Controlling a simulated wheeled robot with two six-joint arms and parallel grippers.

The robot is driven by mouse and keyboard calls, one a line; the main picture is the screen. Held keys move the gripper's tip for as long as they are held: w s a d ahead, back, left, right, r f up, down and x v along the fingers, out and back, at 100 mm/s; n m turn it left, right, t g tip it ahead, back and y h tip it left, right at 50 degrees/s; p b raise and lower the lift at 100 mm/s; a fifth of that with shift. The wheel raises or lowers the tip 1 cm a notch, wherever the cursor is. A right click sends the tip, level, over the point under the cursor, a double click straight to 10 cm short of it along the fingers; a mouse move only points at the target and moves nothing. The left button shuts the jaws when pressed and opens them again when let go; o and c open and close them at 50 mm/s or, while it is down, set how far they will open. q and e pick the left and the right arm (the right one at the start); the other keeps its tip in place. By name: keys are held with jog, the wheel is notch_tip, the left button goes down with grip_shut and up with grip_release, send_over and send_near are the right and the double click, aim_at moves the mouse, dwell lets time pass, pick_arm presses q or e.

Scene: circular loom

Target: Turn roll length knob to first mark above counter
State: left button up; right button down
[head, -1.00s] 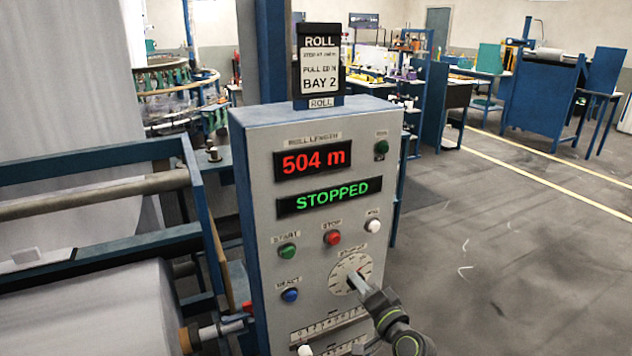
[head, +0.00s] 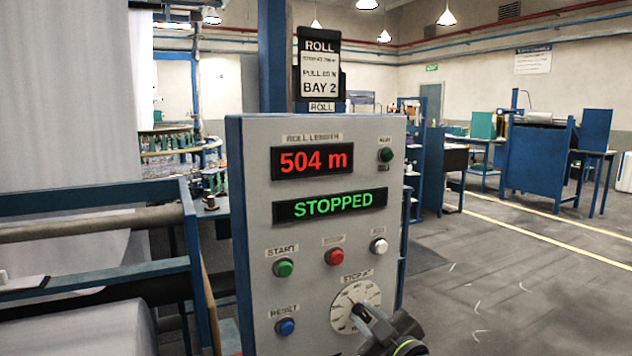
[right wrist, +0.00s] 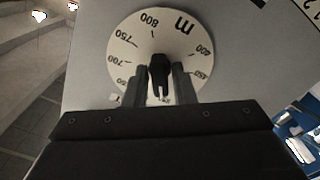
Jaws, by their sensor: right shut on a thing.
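The roll length counter (head: 312,162) on the grey control panel (head: 240,240) reads 504 m in red, and the display below (head: 330,204) reads STOPPED in green. The round white stop dial (head: 342,318) sits low on the panel. In the right wrist view the dial (right wrist: 125,55) shows 400, 450, 700, 750 and 800 around its edge. My right gripper (right wrist: 160,76) is shut on the black knob (right wrist: 159,70) at its centre, one finger on each side. The knob's exact pointing is hard to tell, and the fingers hide the dial's lower marks. My left gripper is not in view.
Green start (head: 283,268), red stop (head: 334,257), white (head: 379,246) and blue reset (head: 285,327) buttons are close around the dial. A roll sign (head: 320,70) stands on top. A blue frame with rollers (head: 90,224) is at left; open floor (head: 490,290) is at right.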

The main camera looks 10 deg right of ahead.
jog(key=shift+f, duration=0.2)
jog(key=c, duration=1.4)
grip_release()
jog(key=shift+r, duration=0.15)
jog(key=shift+s, duration=0.1)
jog(key=shift+s+d, duration=0.15)
jog(key=shift+s, duration=0.15)
jog(key=p+v, duration=0.2)
jog(key=v, duration=0.4)
jog(key=shift+s, duration=0.1)
